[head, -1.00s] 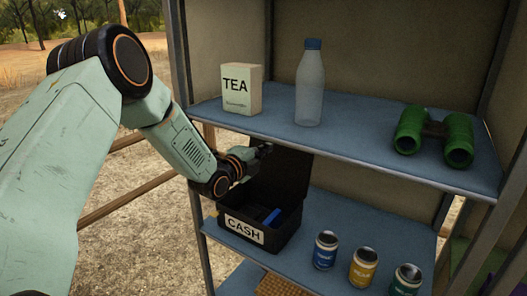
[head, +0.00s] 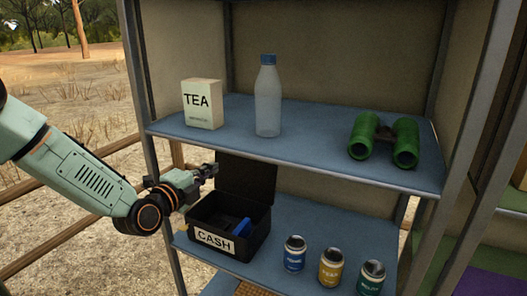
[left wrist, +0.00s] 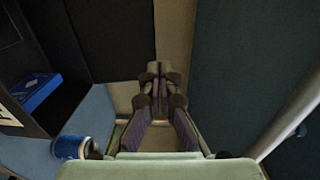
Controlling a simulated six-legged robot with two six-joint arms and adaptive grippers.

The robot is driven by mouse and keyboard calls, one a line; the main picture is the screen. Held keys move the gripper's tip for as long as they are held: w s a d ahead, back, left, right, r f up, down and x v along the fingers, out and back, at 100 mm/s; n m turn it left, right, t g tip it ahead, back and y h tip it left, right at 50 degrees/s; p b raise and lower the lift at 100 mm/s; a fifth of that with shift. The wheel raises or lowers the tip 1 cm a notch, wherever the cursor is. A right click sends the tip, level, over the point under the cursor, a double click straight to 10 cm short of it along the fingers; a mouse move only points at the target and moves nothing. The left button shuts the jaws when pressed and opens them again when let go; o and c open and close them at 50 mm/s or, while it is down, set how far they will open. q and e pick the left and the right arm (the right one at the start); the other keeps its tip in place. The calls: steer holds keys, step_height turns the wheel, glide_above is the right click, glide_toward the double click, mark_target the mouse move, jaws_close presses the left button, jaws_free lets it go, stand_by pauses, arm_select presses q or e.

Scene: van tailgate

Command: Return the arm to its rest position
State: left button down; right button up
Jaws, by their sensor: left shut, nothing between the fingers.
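My left arm comes in from the left in the head view. Its gripper (head: 208,171) is at the left side of the shelf, just above and beside the open cash box (head: 258,215). The gripper also shows in the left wrist view (left wrist: 158,72), where its fingers are together with nothing between them. The black cash box is labelled CASH, its lid stands up, and a blue item (head: 237,227) lies inside. My right gripper does not show.
The upper shelf (head: 310,150) holds a TEA box (head: 203,104), a clear bottle (head: 268,98) with a blue cap and green binoculars (head: 384,141). Blue (head: 294,254), yellow (head: 331,268) and green (head: 371,278) cans stand on the lower shelf. A metal post (head: 141,110) is near my arm.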

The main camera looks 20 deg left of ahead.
arm_select(q)
steer(key=s+d+f+n+g+b, duration=0.1)
steer(key=s+d+f+n+g, duration=0.25)
steer(key=f+n, duration=0.35)
steer(key=s+d+f+n+g+b, duration=0.2)
steer(key=s+f+n, duration=0.25)
steer(key=f, duration=0.35)
steer(key=s+d+f+n+g+b, duration=0.1)
steer(key=s+d+f+n+g, duration=0.25)
steer(key=f+n, duration=0.35)
steer(key=s+d+f+g+b, duration=0.2)
steer(key=s+f+g+b, duration=0.2)
steer(key=s+f, duration=0.7)
steer(key=s+d+f+g+y+b, duration=0.1)
steer(key=s+f+g+b, duration=0.3)
steer(key=s+f, duration=0.7)
steer(key=s+d+n+b, duration=0.1)
steer(key=s, duration=0.5)
steer(key=shift+s+d+y, duration=0.15)
steer(key=shift+s+y, duration=0.15)
steer(key=shift+s, duration=0.05)
steer(key=shift+w+f, duration=0.1)
